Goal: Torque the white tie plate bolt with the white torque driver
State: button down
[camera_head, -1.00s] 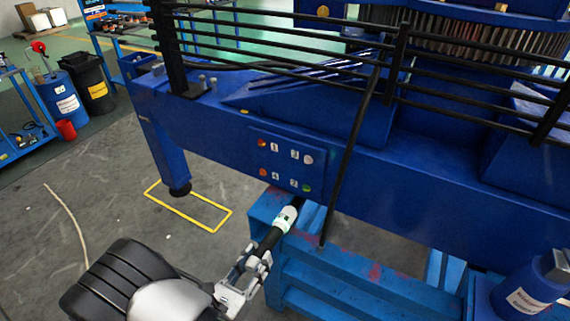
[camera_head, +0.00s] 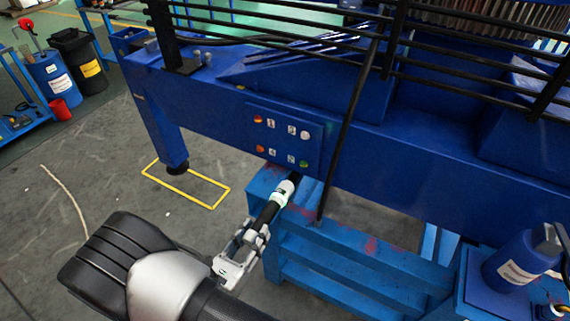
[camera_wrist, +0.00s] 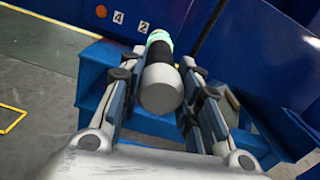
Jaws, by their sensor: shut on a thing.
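The driver (camera_head: 268,213) has a black body, a white end with a green mark and a pale cap. My gripper (camera_head: 248,240) is shut on it. In the wrist view, the driver (camera_wrist: 160,60) lies between my two fingers (camera_wrist: 160,100), its rounded pale cap towards the camera. The blue tie plate (camera_head: 282,140) is on the side of the blue beam. The white bolt (camera_head: 305,135) is at its upper right. Contact there cannot be told.
A blue step stand (camera_head: 340,265) is right of my gripper. A slanted black bar (camera_head: 345,145) passes right of the plate. A blue canister (camera_head: 516,262) stands at right.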

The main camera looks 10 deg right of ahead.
notch_tip(320, 180, up, 12)
jog(key=s+a+p, duration=0.1)
jog(key=s+p, duration=0.1)
jog(key=p, duration=0.4)
jog(key=shift+a+f, duration=0.25)
jog(key=shift+a, duration=0.05)
jog(key=shift+x, duration=4)
dwell(1.5)
jog(key=shift+s+f, duration=0.15)
